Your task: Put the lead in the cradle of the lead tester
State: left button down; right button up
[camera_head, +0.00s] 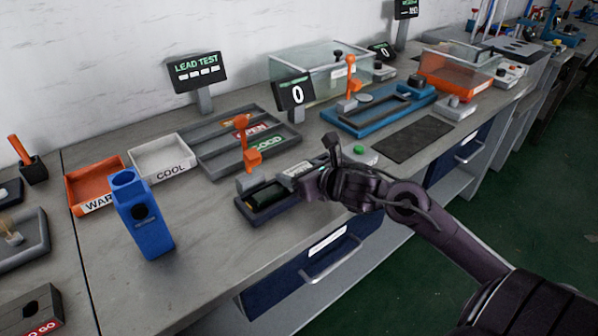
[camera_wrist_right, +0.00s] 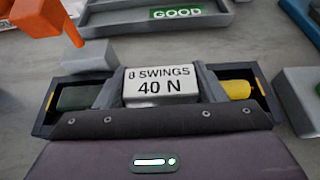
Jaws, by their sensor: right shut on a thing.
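The lead tester (camera_head: 244,213) is a dark cradle base at the bench's front edge, with an orange lever (camera_head: 250,157) behind it. My right gripper (camera_head: 322,180) is low over the tester's right part and shut on what I take to be the lead, mostly hidden by the gripper. In the right wrist view, a dark green part (camera_wrist_right: 78,97) lies at the cradle's left end and a yellow part (camera_wrist_right: 236,88) at its right end. A block marked "8 SWINGS 40 N" (camera_wrist_right: 160,85) shows between the grey fingers. My left gripper is out of view.
A sorting tray (camera_head: 205,152) marked GOOD and OPEN lies behind the tester. A blue holder (camera_head: 145,220), an orange WARM tray (camera_head: 95,183) and a COOL tray (camera_head: 162,160) stand left. A blue fixture (camera_head: 378,115) and dark mat (camera_head: 412,138) lie right.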

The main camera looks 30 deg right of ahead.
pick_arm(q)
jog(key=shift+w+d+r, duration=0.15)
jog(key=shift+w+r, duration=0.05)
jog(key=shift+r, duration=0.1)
pick_arm(e)
jog(key=shift+f, duration=0.1)
jog(key=o, duration=1)
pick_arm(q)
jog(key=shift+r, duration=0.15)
pick_arm(e)
jog(key=v, duration=0.9)
jog(key=shift+s+r, duration=0.2)
jog(key=shift+s, duration=0.1)
jog(key=shift+p+v, duration=0.9)
jog(key=shift+s+r, duration=0.15)
jog(key=shift+s, duration=0.15)
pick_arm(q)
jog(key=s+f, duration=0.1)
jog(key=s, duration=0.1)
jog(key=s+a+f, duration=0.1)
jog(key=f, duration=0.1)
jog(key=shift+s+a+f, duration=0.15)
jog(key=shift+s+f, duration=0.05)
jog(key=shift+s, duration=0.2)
pick_arm(e)
jog(key=shift+d, duration=0.1)
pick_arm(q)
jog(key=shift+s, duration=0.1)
